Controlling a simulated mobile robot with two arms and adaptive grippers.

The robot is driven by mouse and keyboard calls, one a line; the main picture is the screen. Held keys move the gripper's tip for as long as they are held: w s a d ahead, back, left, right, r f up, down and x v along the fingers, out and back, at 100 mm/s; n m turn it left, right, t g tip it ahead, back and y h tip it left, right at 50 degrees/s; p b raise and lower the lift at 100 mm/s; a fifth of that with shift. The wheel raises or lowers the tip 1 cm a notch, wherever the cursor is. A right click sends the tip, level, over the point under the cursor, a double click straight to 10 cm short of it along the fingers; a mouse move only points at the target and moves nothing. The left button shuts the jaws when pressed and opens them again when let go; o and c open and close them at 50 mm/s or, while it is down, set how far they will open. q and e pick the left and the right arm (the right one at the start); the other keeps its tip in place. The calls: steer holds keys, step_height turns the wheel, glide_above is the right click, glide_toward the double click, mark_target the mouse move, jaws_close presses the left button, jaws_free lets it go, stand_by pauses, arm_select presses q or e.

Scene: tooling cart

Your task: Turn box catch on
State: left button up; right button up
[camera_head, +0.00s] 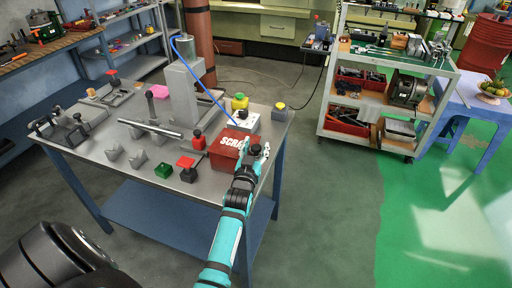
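A red-brown box marked "SCRA…" (226,150) stands near the right front edge of the grey metal table; its lettering is partly covered by my gripper. Behind it is a white box (250,123) with a dark round part and a yellow-green piece by it. I cannot make out a catch on either box. My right gripper is not in view.
On the table (125,180) are a grey press (187,92) with a blue hose, a red-topped button block (186,167), a green block (164,170) and a yellow-topped block (280,108). A shelf cart (365,138) stands at the right. The floor between is clear.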

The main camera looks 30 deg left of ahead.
mark_target(256, 147)
arm_select(q)
steer(key=shift+r, duration=0.1)
steer(key=shift+w+r, duration=0.1)
steer(key=shift+r, duration=0.1)
step_height(256, 147, up, 10)
steer(key=shift+f, duration=0.2)
stand_by(0.3)
